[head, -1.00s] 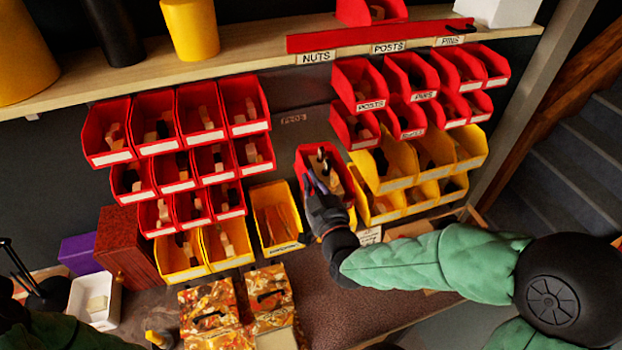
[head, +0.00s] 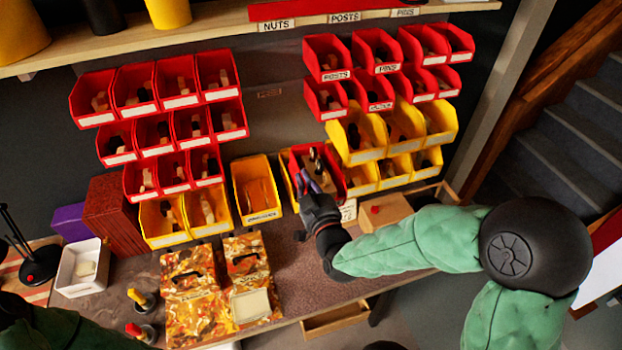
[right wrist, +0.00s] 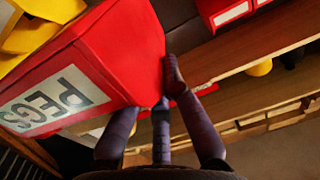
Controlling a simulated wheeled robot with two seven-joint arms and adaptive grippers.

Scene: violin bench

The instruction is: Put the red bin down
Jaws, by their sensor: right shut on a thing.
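The red bin (head: 334,162) is in front of the wall bins, just right of a single yellow bin, with several pegs or small parts inside. In the right wrist view the bin (right wrist: 130,50) fills the upper left, tilted in the picture, with a white PEGS label. My right gripper (head: 308,186) is shut on the bin's near-left wall. Its dark fingers (right wrist: 160,110) are at the wall's edge in the wrist view. I cannot tell whether the bin's base touches the bench. My left gripper is out of view.
Yellow bins (head: 360,138) hang close behind and right of the red bin. A yellow bin (head: 262,216) is on its left. A wooden block (head: 385,211) with a red spot lies to the right. The brown bench top (head: 300,262) is clear in front.

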